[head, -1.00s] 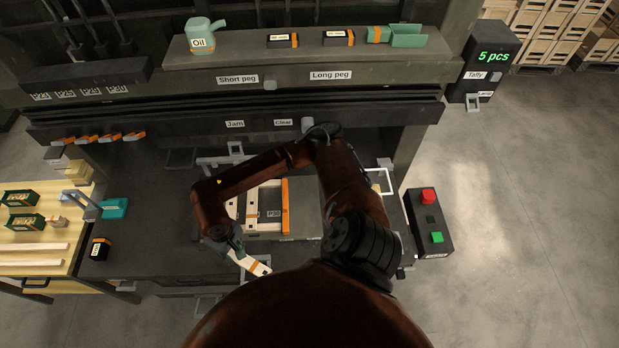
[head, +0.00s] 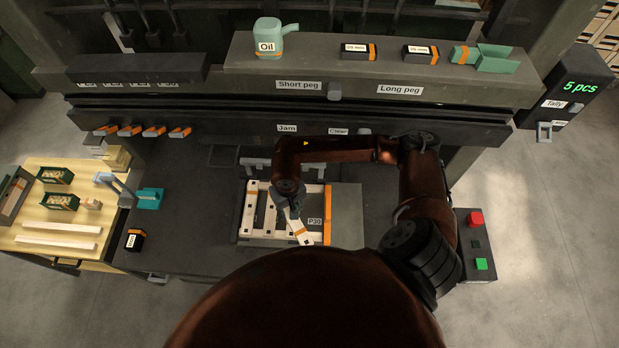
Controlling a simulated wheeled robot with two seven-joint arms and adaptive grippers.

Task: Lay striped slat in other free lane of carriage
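The carriage (head: 327,200) lies on the dark bench at the middle of the head view, with an orange strip along its right side and a P30 label. A pale slat (head: 250,208) lies lengthwise along its left side, and pale cross pieces show beside it. My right gripper (head: 294,214) points down over the carriage and is shut on the striped slat (head: 301,234), a pale slat with an orange band. The striped slat is tilted across the carriage's front right part; whether it touches is unclear. The fingertips are small and partly hidden. My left gripper is not in view.
A wooden side table (head: 80,210) at left holds pale slats (head: 60,236) and dark green boxes (head: 60,202). A teal tool (head: 150,198) and a black box (head: 136,239) sit on the bench's left. A button box (head: 478,245) stands at right. Bare bench lies left of the carriage.

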